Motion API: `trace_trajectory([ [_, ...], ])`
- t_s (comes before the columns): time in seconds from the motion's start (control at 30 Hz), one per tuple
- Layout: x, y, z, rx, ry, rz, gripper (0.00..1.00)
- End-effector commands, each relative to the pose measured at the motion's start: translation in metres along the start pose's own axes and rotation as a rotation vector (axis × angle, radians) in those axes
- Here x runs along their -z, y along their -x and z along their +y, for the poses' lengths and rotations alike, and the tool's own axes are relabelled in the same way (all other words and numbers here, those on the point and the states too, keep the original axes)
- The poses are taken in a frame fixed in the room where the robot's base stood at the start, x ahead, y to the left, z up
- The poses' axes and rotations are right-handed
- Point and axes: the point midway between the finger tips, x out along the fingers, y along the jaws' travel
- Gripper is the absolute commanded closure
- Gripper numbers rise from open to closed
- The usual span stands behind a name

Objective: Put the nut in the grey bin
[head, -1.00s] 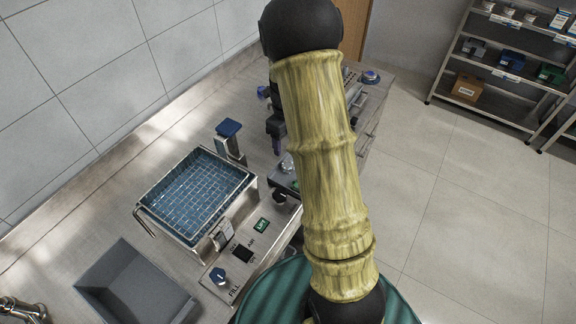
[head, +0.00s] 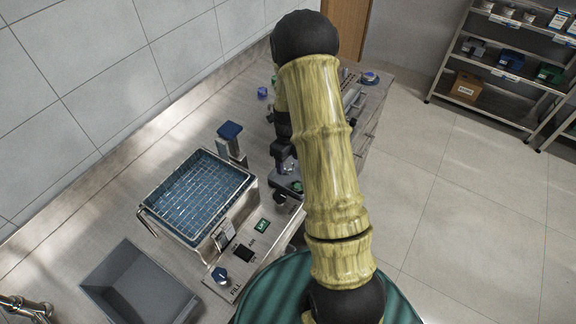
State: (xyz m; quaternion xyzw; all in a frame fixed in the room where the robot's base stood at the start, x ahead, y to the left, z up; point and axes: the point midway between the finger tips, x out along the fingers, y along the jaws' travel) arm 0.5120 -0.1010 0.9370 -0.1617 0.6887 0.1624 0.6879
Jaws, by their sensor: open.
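The grey bin (head: 122,284) is an empty, open tray on the bench at the lower left. My gripper (head: 286,166) is partly seen as dark parts just left of my yellow arm, low over the bench to the right of the blue mesh basket. It is open, but its fingertips are small and partly hidden. I cannot make out the nut in this view; my arm covers part of the bench.
A steel bath with a blue mesh basket (head: 198,197) and a control panel (head: 243,254) stands beside the bin. A blue-topped post (head: 230,131) rises behind it. A small purple object (head: 262,92) lies farther back. Shelves (head: 510,70) stand far right.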

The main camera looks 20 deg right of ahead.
Motion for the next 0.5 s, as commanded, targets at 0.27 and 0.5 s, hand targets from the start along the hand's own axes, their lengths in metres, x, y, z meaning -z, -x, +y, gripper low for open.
trace_trajectory([
  [0.27,-0.001,-0.019,0.000,0.001,0.000,-0.001,0.39],
  [0.5,-0.001,-0.018,0.000,0.001,0.000,-0.001,0.39],
])
